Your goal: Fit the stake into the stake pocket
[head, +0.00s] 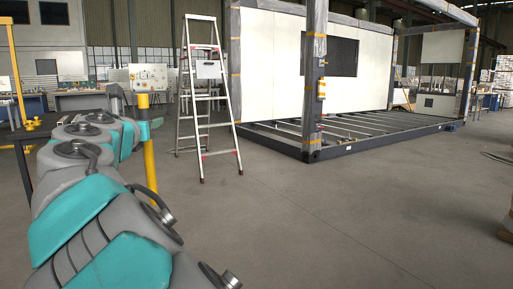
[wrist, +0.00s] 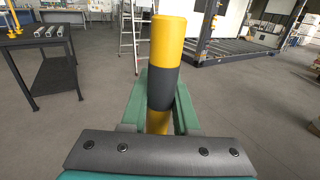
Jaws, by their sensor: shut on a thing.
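The stake (wrist: 168,40) is a yellow round bar with a dark band, upright in the wrist view. My gripper (wrist: 160,92) has green jaws on either side of it and is shut on it around the dark band. In the head view the stake (head: 150,172) stands upright beyond my arm, its lower end hidden behind the arm; the gripper there is mostly hidden by the arm. I cannot make out a stake pocket for certain in either view. The container frame (head: 375,142) stands at the back right, apart from the stake, with a dark base rail and upright posts.
A stepladder (head: 208,110) stands beside the frame's left corner. A dark table (wrist: 55,75) with several metal blocks (wrist: 47,32) and yellow pieces (wrist: 12,22) is at the left. A workbench with a panel (head: 148,77) is farther back.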

